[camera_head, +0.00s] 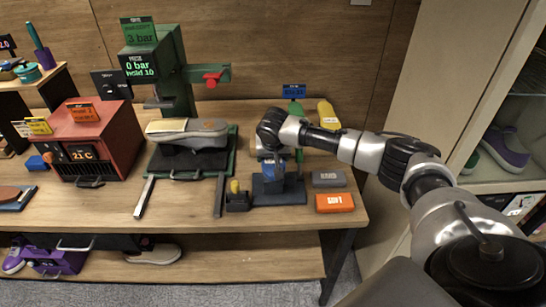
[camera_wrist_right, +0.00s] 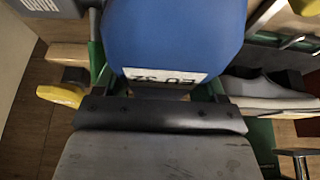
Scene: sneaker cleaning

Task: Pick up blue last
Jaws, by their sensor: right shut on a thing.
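The blue last (camera_head: 270,185) is at the front right of the workbench, on a dark stand, below my right gripper (camera_head: 273,157). In the right wrist view the blue last (camera_wrist_right: 175,38) fills the upper middle, with a white label reading EU 32 on it. My right gripper (camera_wrist_right: 160,112) is shut on the blue last. Its arm hides part of the last in the head view, and whether the last is clear of the stand I cannot tell. My left gripper is not in view.
A grey shoe (camera_head: 188,131) sits on the green press (camera_head: 176,95). A red oven box (camera_head: 95,140) is at left. A grey block (camera_head: 329,179) and an orange block (camera_head: 335,202) lie right of the last. A small yellow-topped item (camera_head: 236,195) stands close to its left.

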